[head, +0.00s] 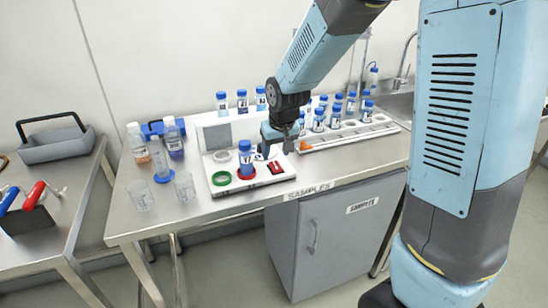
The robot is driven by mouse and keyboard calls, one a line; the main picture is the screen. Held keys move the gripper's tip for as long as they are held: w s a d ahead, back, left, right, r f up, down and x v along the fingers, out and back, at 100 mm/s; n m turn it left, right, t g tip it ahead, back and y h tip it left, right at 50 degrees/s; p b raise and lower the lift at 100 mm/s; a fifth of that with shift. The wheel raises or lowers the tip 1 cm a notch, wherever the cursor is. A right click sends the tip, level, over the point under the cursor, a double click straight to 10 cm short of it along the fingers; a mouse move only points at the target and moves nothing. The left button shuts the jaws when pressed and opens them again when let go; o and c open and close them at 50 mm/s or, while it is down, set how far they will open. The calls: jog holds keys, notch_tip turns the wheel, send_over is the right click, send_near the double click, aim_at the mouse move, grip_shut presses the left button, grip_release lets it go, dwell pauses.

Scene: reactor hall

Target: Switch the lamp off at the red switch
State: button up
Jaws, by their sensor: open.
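A small red switch (277,168) sits on the right part of the white base plate (225,190) on the steel bench. My gripper (277,150) is above and just behind the switch, pointing down, with its jaws apart and nothing seen between them. It looks clear of the switch, but the exact gap is hard to tell. A small orange spot (304,146) shows just right of my gripper; I cannot tell whether it is the lamp. No other lamp stands out, and my gripper hides part of the station behind it.
A blue-capped bottle (246,158) stands on a red ring left of the switch, with a green ring (221,178) beside it. A rack (345,137) of several blue-capped bottles is close on the right. Clear cups (185,187) and bottles stand at the left. The bench front is free.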

jog(key=v, duration=0.9)
jog(key=shift+s+r, duration=0.2)
jog(key=shift+r, duration=0.1)
jog(key=s+d+r+m, duration=0.1)
jog(key=s+d+r, duration=0.2)
jog(key=s+d, duration=0.2)
jog(key=s+d+r+m+t, duration=0.1)
jog(key=s+d+r, duration=0.1)
jog(key=s+d, duration=0.3)
jog(key=s+d+r+m+t+h, duration=0.1)
jog(key=s+d+r, duration=0.2)
jog(key=s, duration=0.8)
jog(key=shift+s+d+r, duration=0.2)
jog(key=shift+d+r, duration=0.1)
jog(key=shift+d, duration=1.05)
